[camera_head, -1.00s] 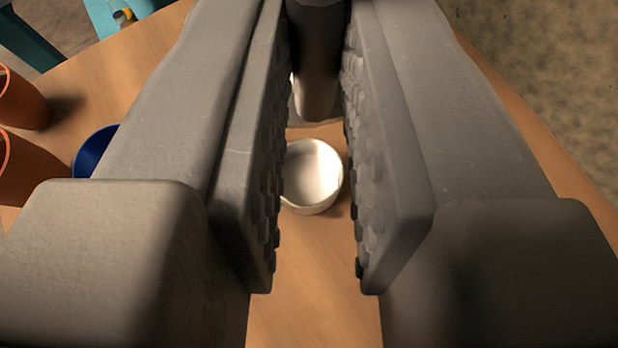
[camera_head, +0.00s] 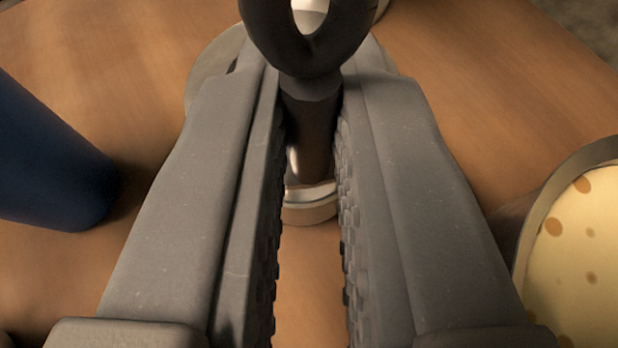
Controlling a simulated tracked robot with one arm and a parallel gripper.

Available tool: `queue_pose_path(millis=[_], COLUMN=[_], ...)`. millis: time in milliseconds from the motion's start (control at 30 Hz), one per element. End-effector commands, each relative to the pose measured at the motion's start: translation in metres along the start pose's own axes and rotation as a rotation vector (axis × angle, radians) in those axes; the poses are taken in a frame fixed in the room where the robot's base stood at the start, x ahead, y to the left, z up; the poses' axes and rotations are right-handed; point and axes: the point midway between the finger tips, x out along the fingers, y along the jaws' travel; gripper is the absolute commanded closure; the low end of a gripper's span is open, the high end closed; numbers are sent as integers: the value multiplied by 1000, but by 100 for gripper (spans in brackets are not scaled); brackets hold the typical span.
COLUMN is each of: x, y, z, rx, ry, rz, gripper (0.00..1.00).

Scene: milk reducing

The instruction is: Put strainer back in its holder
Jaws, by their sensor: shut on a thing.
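My gripper (camera_head: 310,90) is shut on a dark handle, seemingly the strainer's (camera_head: 312,115), with a loop at its upper end. The handle points down between my fingers towards the table. A shiny metal band with a tan part under it (camera_head: 310,205) shows in the gap below the handle. I cannot tell whether it belongs to the strainer or to its holder. A pale round rim (camera_head: 208,72) shows behind my left finger, mostly hidden. I cannot tell whether the strainer touches it.
A dark blue cup (camera_head: 50,165) stands at the left. At the right edge is a round thing with a grey rim and a yellow, brown-spotted face (camera_head: 585,245). A whitish thing (camera_head: 375,8) shows partly at the top. The wooden table (camera_head: 480,90) is bare between them.

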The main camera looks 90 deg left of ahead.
Motion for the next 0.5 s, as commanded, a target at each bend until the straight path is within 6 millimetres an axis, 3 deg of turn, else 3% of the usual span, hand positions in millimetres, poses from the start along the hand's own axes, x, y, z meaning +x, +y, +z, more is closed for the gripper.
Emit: queue_pose_path(millis=[233,500], x=[11,11], y=[0,0], z=[29,31], rx=[1,-1], ry=[0,0], rz=[0,2], gripper=[100,100])
